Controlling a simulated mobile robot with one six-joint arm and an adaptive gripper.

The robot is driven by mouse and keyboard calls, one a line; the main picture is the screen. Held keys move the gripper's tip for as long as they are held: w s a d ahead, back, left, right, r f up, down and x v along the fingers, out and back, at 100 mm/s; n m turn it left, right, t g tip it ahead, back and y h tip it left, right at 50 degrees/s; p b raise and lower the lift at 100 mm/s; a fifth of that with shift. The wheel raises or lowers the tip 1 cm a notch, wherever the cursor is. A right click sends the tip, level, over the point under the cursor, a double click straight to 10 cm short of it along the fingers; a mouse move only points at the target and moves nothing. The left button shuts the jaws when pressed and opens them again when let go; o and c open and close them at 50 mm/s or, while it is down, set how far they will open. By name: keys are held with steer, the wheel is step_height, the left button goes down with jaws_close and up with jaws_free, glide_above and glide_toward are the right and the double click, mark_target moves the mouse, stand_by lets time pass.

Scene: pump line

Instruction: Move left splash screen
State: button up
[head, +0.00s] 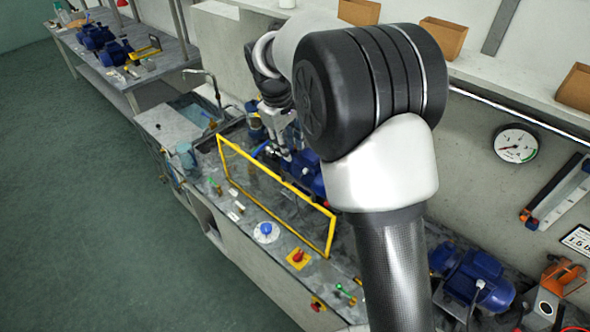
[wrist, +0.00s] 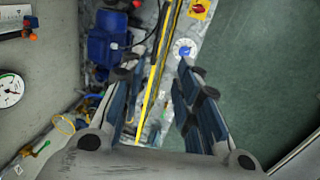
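A splash screen (head: 270,171), a clear panel in a yellow frame, stands upright along the front part of the bench. In the wrist view its yellow edge (wrist: 152,85) runs lengthwise through the gap between my fingers. My gripper (head: 283,150) is beside the screen's top edge, towards the wall in the head view. In the wrist view my gripper (wrist: 158,72) is open, with one finger on each side of the yellow edge. I cannot tell whether either finger touches it. My arm hides part of the bench behind.
Blue pumps (head: 482,277) stand on the bench. A blue knob (head: 266,229) and a red knob on a yellow plate (head: 298,257) are in front of the screen. A sink (head: 190,112) is at the far end. The green floor (head: 90,230) is clear.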

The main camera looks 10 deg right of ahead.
mark_target(298, 182)
steer(key=d+f, duration=0.1)
steer(key=f, duration=0.4)
steer(key=w+d+f, duration=0.1)
steer(key=f, duration=0.4)
steer(key=w+d+f+b, duration=0.1)
steer(key=f, duration=0.5)
steer(key=shift+w, duration=0.15)
steer(key=shift+c, duration=0.4)
jaws_close()
